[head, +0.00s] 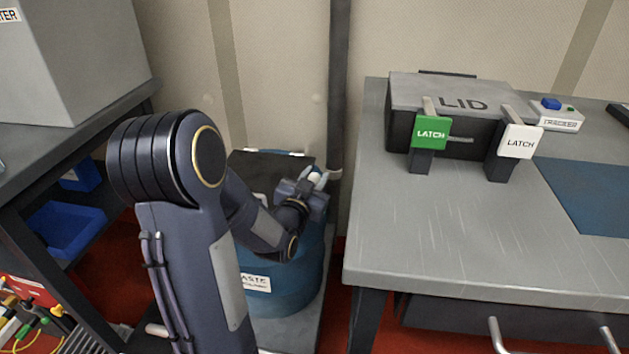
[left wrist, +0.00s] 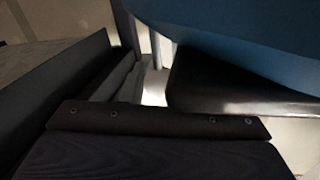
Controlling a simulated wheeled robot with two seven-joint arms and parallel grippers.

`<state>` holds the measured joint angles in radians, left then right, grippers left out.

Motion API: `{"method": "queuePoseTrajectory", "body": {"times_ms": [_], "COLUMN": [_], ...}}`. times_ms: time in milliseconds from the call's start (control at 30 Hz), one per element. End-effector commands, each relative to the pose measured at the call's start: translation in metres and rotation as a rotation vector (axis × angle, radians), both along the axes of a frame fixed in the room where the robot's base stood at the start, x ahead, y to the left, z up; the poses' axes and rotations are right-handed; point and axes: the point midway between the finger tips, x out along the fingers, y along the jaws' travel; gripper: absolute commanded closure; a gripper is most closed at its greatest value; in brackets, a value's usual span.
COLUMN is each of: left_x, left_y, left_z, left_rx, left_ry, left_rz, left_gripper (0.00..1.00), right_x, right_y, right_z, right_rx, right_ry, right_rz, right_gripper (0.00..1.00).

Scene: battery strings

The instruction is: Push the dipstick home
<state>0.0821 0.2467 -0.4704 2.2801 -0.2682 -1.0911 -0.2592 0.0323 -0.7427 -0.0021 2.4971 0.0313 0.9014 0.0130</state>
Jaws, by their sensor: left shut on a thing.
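My left gripper (head: 314,184) is at the far side of the blue waste drum (head: 300,280), above its top near the wall. It is shut on a small pale thing (head: 320,175) that shows white with a bit of blue at its fingertips. I cannot tell whether this is the dipstick, as the gripper hides most of it. No dipstick shows clearly in either view. In the left wrist view a large blue curved surface (left wrist: 260,35) fills the upper right, and dark parts cover the bottom. My right gripper is not in view.
A grey bench (head: 440,240) is close on the right, with a LID box (head: 455,95), a green latch (head: 430,133) and a white latch (head: 520,140). A dark shelf with blue bins (head: 66,228) stands left.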

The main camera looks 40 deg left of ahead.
Motion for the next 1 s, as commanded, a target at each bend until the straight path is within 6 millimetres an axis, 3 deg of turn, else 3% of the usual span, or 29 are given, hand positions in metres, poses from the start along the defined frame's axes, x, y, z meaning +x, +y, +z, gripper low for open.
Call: {"method": "queuePoseTrajectory", "body": {"times_ms": [200,233,367,700,1000], "left_x": [-0.001,-0.001,-0.001,-0.005,-0.051], "left_y": [-0.001,-0.001,-0.001,-0.002,-0.016], "left_z": [-0.005,-0.005,-0.004,-0.002,-0.003], "left_rx": [-0.006,-0.006,-0.005,-0.004,-0.006], "left_ry": [0.019,0.020,0.017,0.012,0.014], "left_rz": [-0.002,-0.002,-0.002,-0.001,0.000], "left_gripper": [1.00,0.68,0.51,0.51,0.51], "right_x": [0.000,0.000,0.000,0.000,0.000], "right_y": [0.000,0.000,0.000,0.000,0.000], "right_z": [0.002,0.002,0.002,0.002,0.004], "right_rx": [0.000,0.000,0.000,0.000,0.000], "right_ry": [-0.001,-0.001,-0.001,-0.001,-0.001], "right_rz": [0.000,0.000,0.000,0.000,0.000], "right_gripper": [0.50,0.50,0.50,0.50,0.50]}}
